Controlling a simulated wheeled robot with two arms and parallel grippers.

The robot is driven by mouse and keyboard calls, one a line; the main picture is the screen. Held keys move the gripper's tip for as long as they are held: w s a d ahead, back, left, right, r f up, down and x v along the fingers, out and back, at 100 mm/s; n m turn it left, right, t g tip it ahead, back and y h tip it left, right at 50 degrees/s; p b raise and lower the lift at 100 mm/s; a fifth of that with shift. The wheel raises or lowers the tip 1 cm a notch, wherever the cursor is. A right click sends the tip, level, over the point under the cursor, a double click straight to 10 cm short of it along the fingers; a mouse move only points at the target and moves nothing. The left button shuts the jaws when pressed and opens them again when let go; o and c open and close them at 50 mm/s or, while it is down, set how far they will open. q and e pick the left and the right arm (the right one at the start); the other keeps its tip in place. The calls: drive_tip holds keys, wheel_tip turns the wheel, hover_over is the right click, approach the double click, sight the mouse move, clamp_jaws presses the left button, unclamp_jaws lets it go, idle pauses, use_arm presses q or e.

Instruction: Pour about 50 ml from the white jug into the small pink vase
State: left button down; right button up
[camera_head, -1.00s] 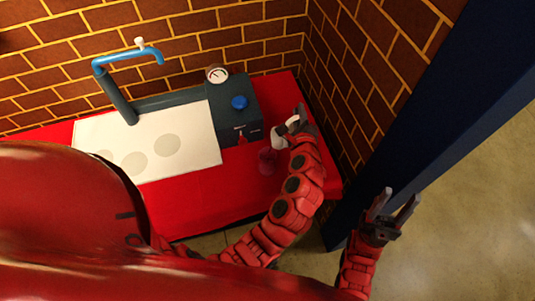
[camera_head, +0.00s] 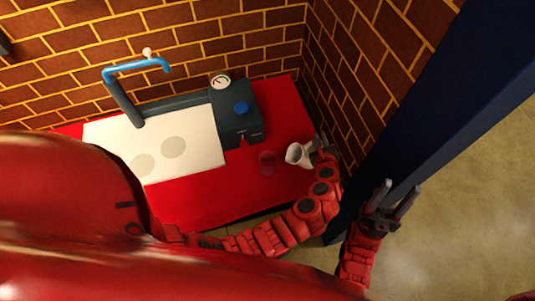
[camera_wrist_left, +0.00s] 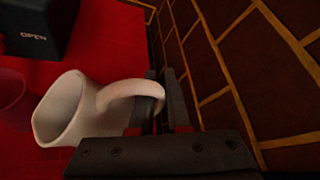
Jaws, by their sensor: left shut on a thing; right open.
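The white jug (camera_head: 296,154) is at the right end of the red table in the head view. My left gripper (camera_head: 324,152) is shut on its handle. In the left wrist view the jug (camera_wrist_left: 62,108) has its handle between the fingers of my left gripper (camera_wrist_left: 160,100). The jug looks tilted, its mouth towards the vase; I cannot tell whether liquid is in it. The small pink vase (camera_head: 267,162) stands on the table just left of the jug, apart from it. It also shows at the left edge of the wrist view (camera_wrist_left: 10,90). My right gripper (camera_head: 390,205) is open and empty, off the table.
A dark box with a blue knob (camera_head: 240,108) and a gauge (camera_head: 220,82) stands behind the vase. A blue tap (camera_head: 135,68) rises over a white panel (camera_head: 205,145). A brick wall and a dark blue post (camera_head: 440,120) bound the right side. The red table front (camera_head: 200,195) is clear.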

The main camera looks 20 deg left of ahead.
use_arm(q)
drive_tip(key=shift+d+f+m+p, duration=0.3)
drive_tip(key=shift+d+f+m, duration=0.1)
drive_tip(key=shift+d+f, duration=0.2)
idle(1.5)
